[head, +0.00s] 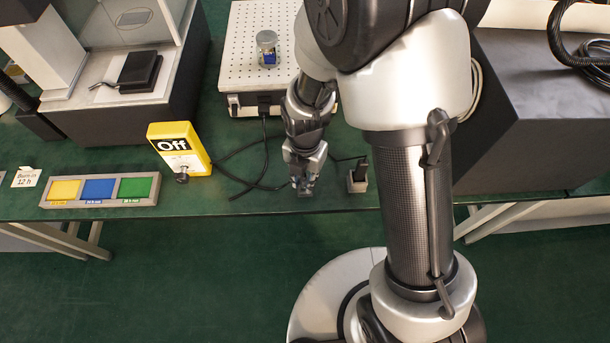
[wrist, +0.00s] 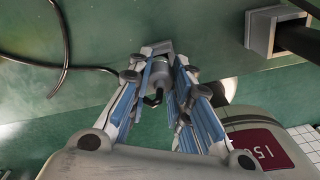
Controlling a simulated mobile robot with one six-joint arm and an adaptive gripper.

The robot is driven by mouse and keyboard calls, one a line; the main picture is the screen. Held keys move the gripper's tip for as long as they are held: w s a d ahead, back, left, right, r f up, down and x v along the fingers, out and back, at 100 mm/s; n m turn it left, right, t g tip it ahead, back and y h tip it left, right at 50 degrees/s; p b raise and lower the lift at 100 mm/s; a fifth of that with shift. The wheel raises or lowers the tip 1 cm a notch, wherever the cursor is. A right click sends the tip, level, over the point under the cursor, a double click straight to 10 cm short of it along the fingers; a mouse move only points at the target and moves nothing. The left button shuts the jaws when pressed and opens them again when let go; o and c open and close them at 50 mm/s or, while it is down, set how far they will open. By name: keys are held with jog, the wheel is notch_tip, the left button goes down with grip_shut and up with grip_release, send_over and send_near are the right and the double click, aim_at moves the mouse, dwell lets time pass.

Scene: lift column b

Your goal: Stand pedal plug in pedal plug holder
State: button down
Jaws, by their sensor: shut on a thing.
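My gripper (head: 304,188) points down near the table's front edge in the head view. In the wrist view my gripper (wrist: 158,90) is shut on a small grey cylindrical piece with a dark end (wrist: 157,74), which looks like the pedal plug. The fingers cover much of it. A small grey square block (head: 357,185), apparently the pedal plug holder, stands to the right of my gripper. A black piece rises from it. The block also shows in the wrist view (wrist: 259,32), upper right, apart from my fingers. I cannot tell whether the black piece belongs to it.
Black cables (head: 262,165) lie left of my gripper. A perforated platform device (head: 242,65) carrying a jar (head: 267,42) is behind. A large dark box (head: 540,100) stands right.

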jog(key=shift+f, duration=0.15)
jog(key=c, duration=1.4)
grip_release()
jog(key=shift+o, duration=0.2)
jog(key=shift+r+p, duration=3.5)
jog(key=shift+r, duration=1)
jog(key=shift+r, duration=0.1)
